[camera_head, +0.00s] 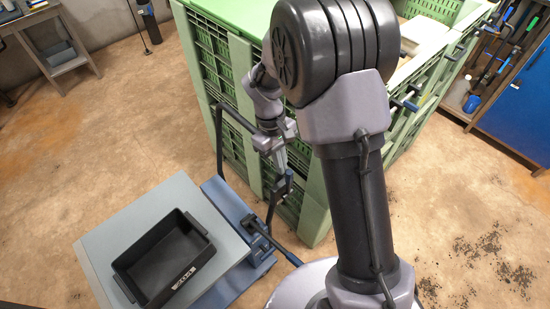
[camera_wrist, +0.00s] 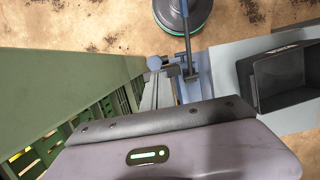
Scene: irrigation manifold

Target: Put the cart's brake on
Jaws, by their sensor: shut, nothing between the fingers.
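The cart (camera_head: 222,200) is a low blue frame with a tall black push handle (camera_head: 219,143), standing beside the green crates. A dark lever-like bar (camera_head: 263,233) sticks out from its right end toward the camera. It also shows in the wrist view (camera_wrist: 187,48). My gripper (camera_head: 284,184) points down near the right upright of the handle, above and behind that bar. In the wrist view, my gripper (camera_wrist: 153,92) is shut and empty, with a small round blue-grey knob (camera_wrist: 154,63) just beyond its tips. I cannot tell whether they touch, nor which way the brake is set.
A grey board (camera_head: 108,238) on the cart carries a black bin (camera_head: 126,281). Green slatted crates (camera_head: 240,70) stand close behind my gripper. A blue tool cabinet (camera_head: 520,105) is at the right.

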